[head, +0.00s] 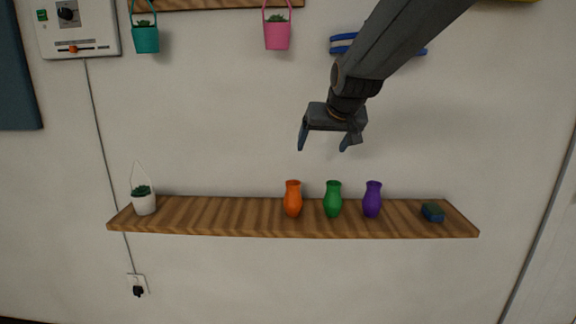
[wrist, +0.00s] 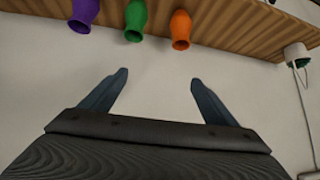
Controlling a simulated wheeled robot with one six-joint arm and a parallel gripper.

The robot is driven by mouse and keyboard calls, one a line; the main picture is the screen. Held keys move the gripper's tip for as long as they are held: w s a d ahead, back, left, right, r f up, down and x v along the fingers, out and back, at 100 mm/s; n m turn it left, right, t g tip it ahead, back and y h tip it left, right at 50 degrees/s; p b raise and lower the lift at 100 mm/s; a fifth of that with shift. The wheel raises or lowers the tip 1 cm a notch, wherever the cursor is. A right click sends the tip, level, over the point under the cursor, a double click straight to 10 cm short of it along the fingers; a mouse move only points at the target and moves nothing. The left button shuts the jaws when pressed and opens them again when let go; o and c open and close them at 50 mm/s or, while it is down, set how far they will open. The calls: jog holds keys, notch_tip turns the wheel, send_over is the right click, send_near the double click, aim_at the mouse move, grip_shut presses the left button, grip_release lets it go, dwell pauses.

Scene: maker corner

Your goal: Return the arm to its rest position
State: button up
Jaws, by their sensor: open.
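My gripper (head: 323,143) hangs from the dark grey arm at the upper right in the head view, above the wooden shelf and clear of the vases. Its two blue-grey fingers are spread apart with nothing between them. The wrist view shows the same open gripper (wrist: 158,90) with bare wall between the fingers. The arm's upper part runs out of the head view at the top.
An orange vase (head: 293,199), a green vase (head: 333,200) and a purple vase (head: 372,200) stand on the shelf (head: 240,217). A white planter (head: 144,203) and a small dark blue item (head: 432,212) stand at its ends. Teal (head: 145,38) and pink (head: 277,36) planters hang above.

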jog(key=s+d+f+g, duration=0.3)
jog(key=s+d+f, duration=0.2)
jog(key=s+f, duration=0.8)
jog(key=s+d+f+g+h, duration=0.1)
jog(key=s+d+f+g, duration=0.3)
jog(key=s+f, duration=0.9)
jog(key=s+d+b, duration=0.1)
jog(key=s, duration=0.3)
jog(key=shift+s+f+m+g+h, duration=0.15)
jog(key=shift+m+g+h, duration=0.15)
jog(key=shift+m, duration=0.1)
jog(key=shift+d, duration=0.1)
jog(key=shift+c, duration=0.3)
